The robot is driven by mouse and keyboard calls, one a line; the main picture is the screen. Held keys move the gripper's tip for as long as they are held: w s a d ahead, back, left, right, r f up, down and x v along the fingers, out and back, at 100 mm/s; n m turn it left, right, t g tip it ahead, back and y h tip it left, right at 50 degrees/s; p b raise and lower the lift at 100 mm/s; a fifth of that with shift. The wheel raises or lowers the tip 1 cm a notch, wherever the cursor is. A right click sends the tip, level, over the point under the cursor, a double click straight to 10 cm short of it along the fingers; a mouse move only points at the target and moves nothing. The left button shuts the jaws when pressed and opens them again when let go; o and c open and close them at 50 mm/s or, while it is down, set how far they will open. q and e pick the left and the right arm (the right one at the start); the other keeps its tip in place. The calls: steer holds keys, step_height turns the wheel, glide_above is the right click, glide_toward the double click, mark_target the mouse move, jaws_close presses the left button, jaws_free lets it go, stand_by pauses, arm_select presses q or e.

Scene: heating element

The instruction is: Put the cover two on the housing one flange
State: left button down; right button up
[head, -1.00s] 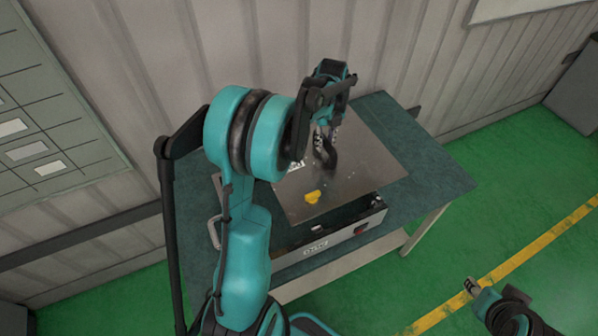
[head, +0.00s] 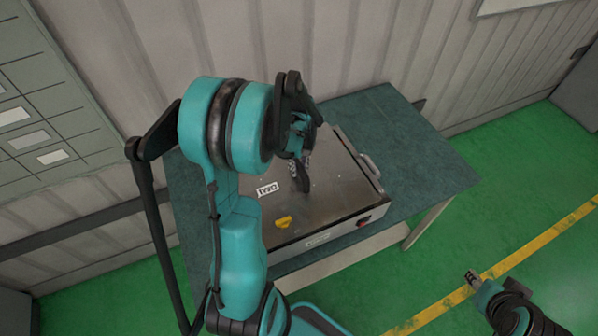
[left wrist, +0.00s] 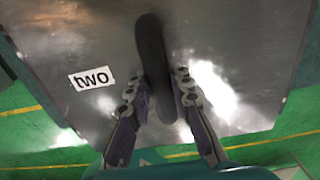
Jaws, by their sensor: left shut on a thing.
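My left gripper (left wrist: 158,85) is shut on the dark handle, one finger on each side. In the head view the left gripper (head: 301,160) is above the plate. Housing one (head: 367,187) is a metal box on the table, with a side handle and a red switch. The plate lies over the housing; I cannot tell whether it touches the flange. My right gripper (head: 471,279) is at lower right, away from the table.
The teal table top (head: 420,160) is clear to the right of the housing. A corrugated wall stands behind the table. A panel with labels (head: 40,120) is at the left. The green floor with a yellow line is open at the right.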

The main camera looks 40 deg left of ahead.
arm_select(q)
step_height(320, 180, down, 3)
steer(key=shift+w, duration=0.15)
steer(key=c, duration=1.4)
jaws_free()
steer(key=shift+o, duration=0.2)
